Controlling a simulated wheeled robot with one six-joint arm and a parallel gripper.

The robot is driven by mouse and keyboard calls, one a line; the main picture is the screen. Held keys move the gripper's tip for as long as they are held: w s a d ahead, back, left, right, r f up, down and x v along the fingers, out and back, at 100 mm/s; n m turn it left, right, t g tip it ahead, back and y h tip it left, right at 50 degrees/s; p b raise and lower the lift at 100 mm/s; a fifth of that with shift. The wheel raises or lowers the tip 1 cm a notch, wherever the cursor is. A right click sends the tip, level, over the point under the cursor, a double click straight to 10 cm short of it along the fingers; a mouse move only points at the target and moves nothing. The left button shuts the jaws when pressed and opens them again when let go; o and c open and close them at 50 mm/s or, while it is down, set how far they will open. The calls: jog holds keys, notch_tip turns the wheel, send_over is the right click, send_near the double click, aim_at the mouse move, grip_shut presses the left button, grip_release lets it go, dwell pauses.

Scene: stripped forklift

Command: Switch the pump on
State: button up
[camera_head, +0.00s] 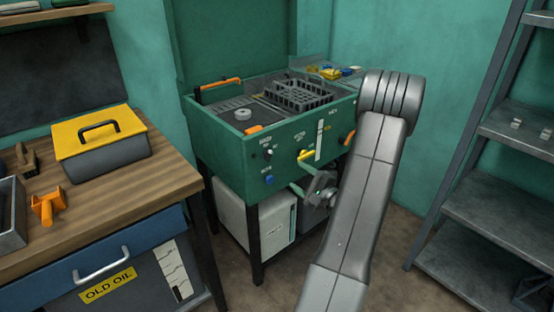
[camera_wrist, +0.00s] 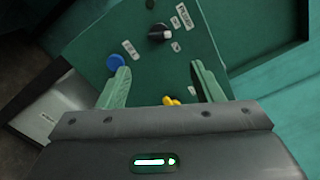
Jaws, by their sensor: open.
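The green washer cabinet (camera_head: 310,130) has a front panel with a black rotary knob (camera_head: 267,153) near its upper left. In the wrist view the knob (camera_wrist: 160,32) has a white pointer, and a label reading PUMP (camera_wrist: 184,16) is beside it with two small marks. I cannot read which mark the pointer is on. A blue button (camera_head: 269,180) sits below the knob; it also shows in the wrist view (camera_wrist: 115,62). My gripper (camera_wrist: 155,66) is open and empty, its green fingers facing the panel. The knob lies beyond the fingertips, apart from them.
A yellow handle (camera_head: 305,155) is on the panel right of the knob; yellow also shows between my fingers (camera_wrist: 170,100). A wooden workbench (camera_head: 130,185) with a yellow-lidded toolbox (camera_head: 105,165) stands left. A grey shelf rack (camera_head: 490,205) stands right, with open floor before it.

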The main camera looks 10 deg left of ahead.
aim_at(268, 155)
jog(key=p+x, duration=0.1)
jog(key=x, duration=1.2)
jog(key=shift+a, duration=0.15)
jog(key=c, duration=1)
jog(key=m+b, duration=0.3)
jog(key=m, duration=0.5)
jog(key=shift+m, duration=0.3)
